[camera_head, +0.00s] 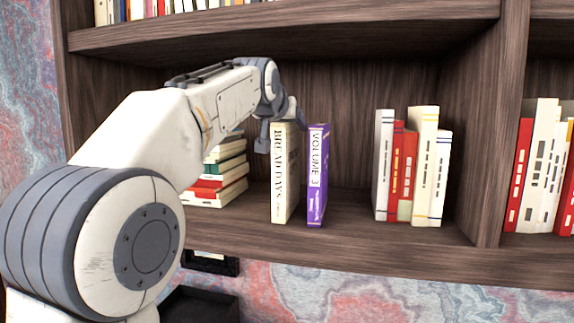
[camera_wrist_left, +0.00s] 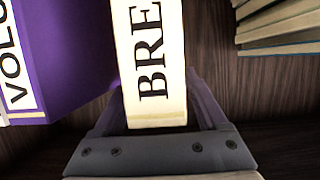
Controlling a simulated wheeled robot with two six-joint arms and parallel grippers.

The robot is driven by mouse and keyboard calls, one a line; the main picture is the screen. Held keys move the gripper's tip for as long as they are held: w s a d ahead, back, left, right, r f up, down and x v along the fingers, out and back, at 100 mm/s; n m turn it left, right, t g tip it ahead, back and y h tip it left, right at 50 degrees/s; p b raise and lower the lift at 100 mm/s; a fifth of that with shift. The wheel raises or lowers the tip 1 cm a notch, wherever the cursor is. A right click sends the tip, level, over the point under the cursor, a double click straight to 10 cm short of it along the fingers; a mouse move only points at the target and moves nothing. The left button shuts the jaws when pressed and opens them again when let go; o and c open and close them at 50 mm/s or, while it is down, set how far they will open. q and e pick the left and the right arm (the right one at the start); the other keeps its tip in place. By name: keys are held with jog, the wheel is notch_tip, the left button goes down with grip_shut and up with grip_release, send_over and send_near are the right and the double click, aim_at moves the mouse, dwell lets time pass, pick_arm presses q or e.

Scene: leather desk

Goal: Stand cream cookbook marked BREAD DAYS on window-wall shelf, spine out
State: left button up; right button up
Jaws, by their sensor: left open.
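The cream cookbook (camera_head: 284,180) stands upright on the brown wooden shelf (camera_head: 370,238), its BREAD DAYS spine facing out. In the left wrist view the cream cookbook (camera_wrist_left: 155,55) shows part of its spine, with the letters BRE. My left gripper (camera_head: 278,130) is at the top of the book and open. In the left wrist view its two fingers lie on either side of the book, with small gaps. Its palm is hidden behind my wrist links in the head view. My right gripper is in neither view.
A purple VOLUME 3 book (camera_head: 317,178) stands just right of the cookbook. A lying stack of books (camera_head: 222,172) is to the left, partly behind my arm. Several upright books (camera_head: 411,170) stand farther right, with free shelf between. An upper shelf board (camera_head: 300,28) hangs above.

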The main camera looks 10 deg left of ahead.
pick_arm(q)
grip_shut()
dwell(1.2)
jog(key=shift+r, duration=0.2)
